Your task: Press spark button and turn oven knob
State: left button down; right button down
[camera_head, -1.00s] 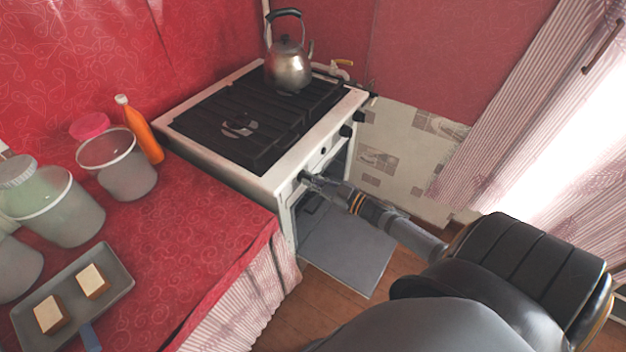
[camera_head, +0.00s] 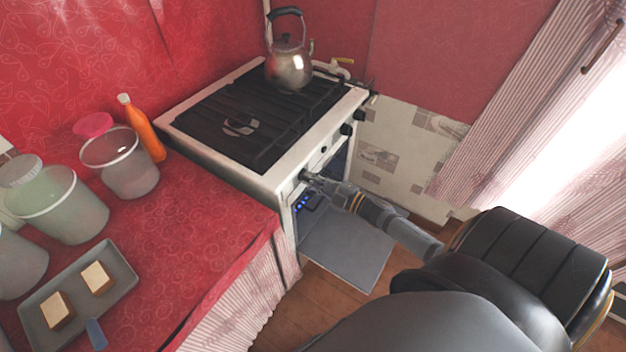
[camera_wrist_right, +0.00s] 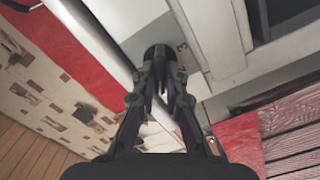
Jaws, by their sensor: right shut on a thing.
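The white gas stove (camera_head: 270,183) stands with its oven door (camera_head: 345,255) folded down open. My right gripper (camera_head: 308,177) is at the near end of the stove's front panel, shut on a dark round knob. In the right wrist view the fingertips (camera_wrist_right: 163,75) close on this oven knob (camera_wrist_right: 154,52), which they partly hide. Blue flames (camera_head: 305,203) show inside the oven. Other black knobs (camera_head: 346,129) sit farther along the panel. A small dark round part (camera_head: 323,150) lies between; I cannot tell whether it is the spark button. My left gripper is out of view.
A kettle (camera_head: 289,68) stands on the hob's far side. The red counter (camera_head: 200,230) at left holds an orange bottle (camera_head: 145,130), several containers and a tray (camera_head: 118,290) with two food pieces. Wooden floor shows below the open door.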

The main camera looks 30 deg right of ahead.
jog(key=shift+n, duration=0.4)
jog(key=c, duration=1.4)
grip_release()
jog(key=v, duration=1.2)
